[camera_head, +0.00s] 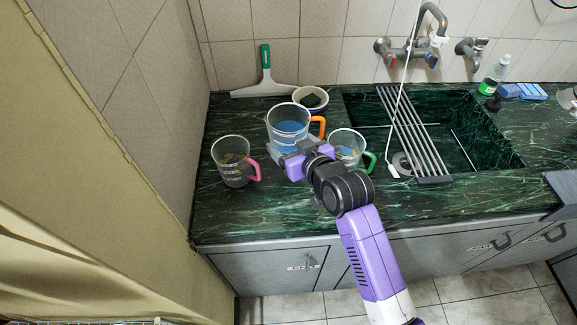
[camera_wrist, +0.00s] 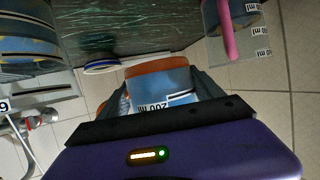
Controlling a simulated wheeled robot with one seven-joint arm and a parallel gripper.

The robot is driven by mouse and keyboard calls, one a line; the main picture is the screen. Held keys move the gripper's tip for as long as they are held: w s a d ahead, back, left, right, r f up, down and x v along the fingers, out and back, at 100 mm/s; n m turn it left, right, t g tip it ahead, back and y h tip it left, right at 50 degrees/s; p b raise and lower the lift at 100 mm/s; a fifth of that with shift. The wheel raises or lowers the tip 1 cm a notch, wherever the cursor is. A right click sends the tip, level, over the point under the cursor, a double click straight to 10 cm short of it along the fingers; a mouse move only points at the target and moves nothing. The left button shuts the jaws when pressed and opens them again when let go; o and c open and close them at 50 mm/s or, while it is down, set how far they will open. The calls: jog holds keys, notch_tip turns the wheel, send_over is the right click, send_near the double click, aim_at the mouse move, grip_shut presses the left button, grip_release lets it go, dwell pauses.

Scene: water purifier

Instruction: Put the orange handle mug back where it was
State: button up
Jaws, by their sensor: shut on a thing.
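The orange handle mug (camera_head: 288,128) is a clear cup with blue contents, upright, with its orange handle on the right. It stands between the other two mugs and a little farther back in the picture. My gripper (camera_head: 277,149) is shut on its near side, and its fingers flank the mug in the wrist view (camera_wrist: 162,88). I cannot tell whether its base touches the counter. The pink handle mug (camera_head: 231,168) stands to its left. The green handle mug (camera_head: 345,146) stands to its right, close to my wrist and partly hidden by it.
A small bowl (camera_head: 311,91) sits behind the orange handle mug, and a green-handled squeegee (camera_head: 265,77) leans at the wall. A sink with a slatted rack (camera_head: 414,135) and a white hose lies right of the mugs. The counter's front left (camera_head: 215,215) is clear.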

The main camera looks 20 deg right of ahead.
notch_tip(320, 180, down, 10)
jog(key=shift+r, duration=0.25)
dwell(0.4)
jog(key=shift+f, duration=0.2)
jog(key=o, duration=1.9)
jog(key=shift+o, duration=0.2)
jog(key=shift+r, duration=0.1)
jog(key=shift+s+r, duration=0.1)
jog(key=shift+s, duration=0.05)
jog(key=v, duration=1.1)
jog(key=shift+s+r+b, duration=0.1)
jog(key=shift+s+b, duration=0.25)
